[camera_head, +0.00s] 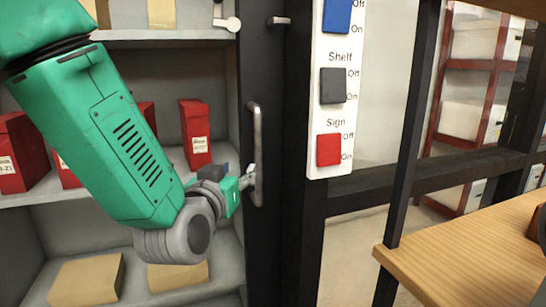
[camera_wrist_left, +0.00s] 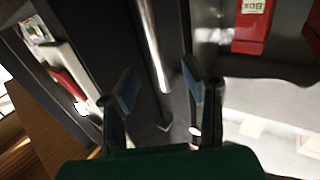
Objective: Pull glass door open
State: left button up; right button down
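The glass door (camera_head: 262,245) has a dark frame and stands in front of the shelves; it looks shut. Its vertical metal handle (camera_head: 257,135) is at the middle of the head view. My left gripper (camera_head: 249,181) is at the lower part of this handle. In the left wrist view, the two fingers of the left gripper (camera_wrist_left: 160,88) stand apart, and the handle (camera_wrist_left: 152,42) runs between them in the picture. I cannot tell whether a finger touches it. My right gripper is not in view.
Red boxes (camera_head: 195,133) and tan boxes (camera_head: 88,281) are on the shelves. A white switch panel (camera_head: 319,112) with blue, grey and red switches is right of the door. A wooden tabletop (camera_head: 470,260) is at the lower right.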

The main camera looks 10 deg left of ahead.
aim_at(261, 154)
pick_arm(q)
jog(key=w, duration=0.3)
jog(key=w+d, duration=0.1)
jog(key=w, duration=0.3)
jog(key=w+d, duration=0.1)
jog(key=w, duration=0.3)
jog(key=shift+r+b, duration=0.1)
jog(key=shift+b, duration=0.3)
jog(key=shift+w+a, duration=0.35)
jog(key=shift+a, duration=0.6)
jog(key=shift+d, duration=0.35)
jog(key=c, duration=0.7)
jog(key=shift+d, duration=0.3)
grip_shut()
